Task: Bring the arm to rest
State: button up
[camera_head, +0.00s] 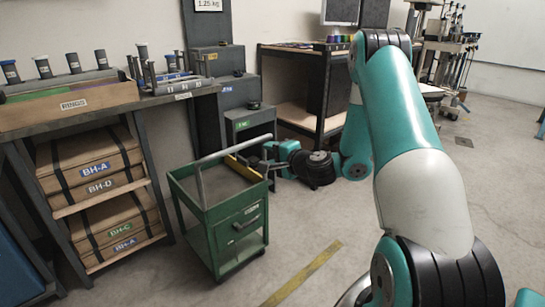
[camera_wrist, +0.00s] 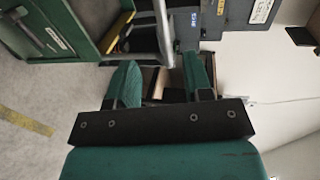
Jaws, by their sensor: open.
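My arm (camera_head: 415,160) rises from the lower right, bends over at the top and comes down toward the green cart. My gripper (camera_head: 268,160) is small in the head view, close to the right side of the cart, partly hidden by my own wrist. In the wrist view my gripper (camera_wrist: 160,78) shows two green fingers, apart, with nothing held between them. A grey metal bar (camera_wrist: 163,30) lies beyond the fingertips. Whether it touches them I cannot tell.
The green cart (camera_head: 236,232) stands on open floor with a grey push handle (camera_head: 235,146). A left workbench (camera_head: 70,118) holds several cases below. Drawer units (camera_head: 240,92) and a dark shelf table (camera_head: 310,118) stand behind. Floor at right is mostly clear.

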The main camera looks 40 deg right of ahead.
dwell(0.5)
jog(key=s+a+r+n+g+y, duration=0.25)
jog(key=a+n, duration=0.25)
jog(key=a, duration=0.4)
jog(key=s+a+r+n+g+y, duration=0.25)
jog(key=a+n, duration=0.25)
jog(key=a, duration=0.3)
jog(key=s+a+r+n+g+y, duration=0.2)
jog(key=a+r+n+g+y, duration=0.15)
jog(key=a, duration=0.55)
jog(key=s+a+r+n+g+h, duration=0.15)
jog(key=s+n, duration=0.25)
jog(key=s, duration=0.4)
jog(key=s+a+r+n+g+h, duration=0.1)
jog(key=s+a+n+g+h, duration=0.2)
jog(key=s, duration=0.5)
jog(key=s+a+r+n+g+h, duration=0.1)
jog(key=s+n+g, duration=0.2)
jog(key=s+n, duration=0.35)
notch_tip(320, 180, up, 25)
jog(key=m+p, duration=0.2)
jog(key=p, duration=2.3)
jog(key=shift+s+y, duration=0.3)
jog(key=shift+d+f, duration=0.1)
jog(key=shift+d, duration=0.05)
